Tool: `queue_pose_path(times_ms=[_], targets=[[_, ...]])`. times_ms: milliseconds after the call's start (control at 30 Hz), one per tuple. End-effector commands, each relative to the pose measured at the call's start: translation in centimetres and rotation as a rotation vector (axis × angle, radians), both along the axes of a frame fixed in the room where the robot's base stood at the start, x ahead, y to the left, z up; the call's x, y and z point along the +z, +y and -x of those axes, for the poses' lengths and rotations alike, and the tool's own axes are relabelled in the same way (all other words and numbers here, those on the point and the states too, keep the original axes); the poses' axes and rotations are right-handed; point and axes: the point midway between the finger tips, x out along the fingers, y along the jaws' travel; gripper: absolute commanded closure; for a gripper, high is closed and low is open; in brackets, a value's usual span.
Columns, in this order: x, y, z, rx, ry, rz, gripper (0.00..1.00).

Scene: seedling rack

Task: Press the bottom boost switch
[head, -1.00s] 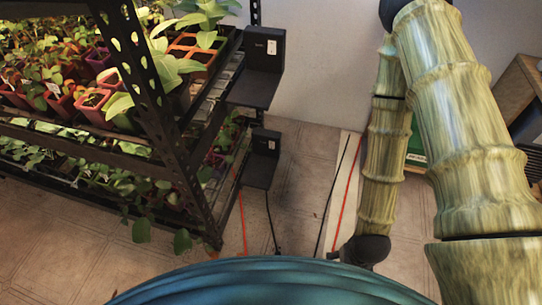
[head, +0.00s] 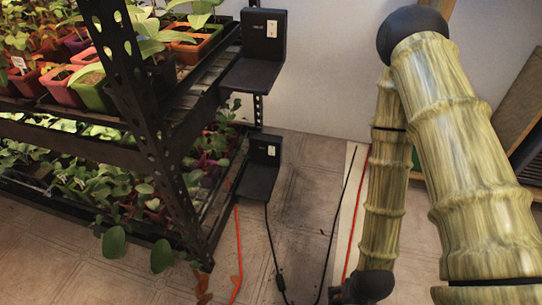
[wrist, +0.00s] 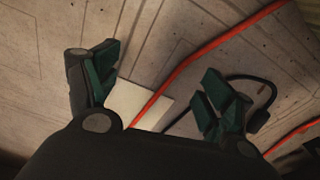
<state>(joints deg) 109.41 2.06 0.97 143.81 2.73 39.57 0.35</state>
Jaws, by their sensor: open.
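Two black switch boxes are fixed to the end of the rack, one above the other. The bottom box (head: 264,148) has a small pale rocker switch (head: 271,151) on its face and a black shelf-like plate (head: 257,182) below it. The upper box (head: 263,34) has a similar pale switch (head: 271,30). My gripper is low and to the right of the bottom box in the head view, mostly hidden at the lower edge. In the wrist view my gripper (wrist: 162,70) is open and empty, its dark green fingers spread above the floor. Neither switch shows in the wrist view.
The black rack (head: 157,160) with several potted seedlings fills the left. Red cords (head: 238,250) and a black cable (head: 274,245) run across the tiled floor. A wooden-framed unit (head: 520,110) stands at the right.

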Motion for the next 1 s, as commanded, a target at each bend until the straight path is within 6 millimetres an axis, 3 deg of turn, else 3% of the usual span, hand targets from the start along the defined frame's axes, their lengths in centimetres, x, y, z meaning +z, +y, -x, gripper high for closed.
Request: queue_pose_path(times_ms=[467, 667, 900, 1000], targets=[[0.0, 0.0, 0.0, 0.0, 0.0, 0.0, 0.21], [1.1, 0.0, 0.2, 0.002, 0.004, 0.0, 0.57], [5.1, -0.3, 1.2, 0.01, 0.026, -0.003, 1.0], [6.7, -0.4, 1.7, 0.013, 0.036, -0.003, 1.0]])
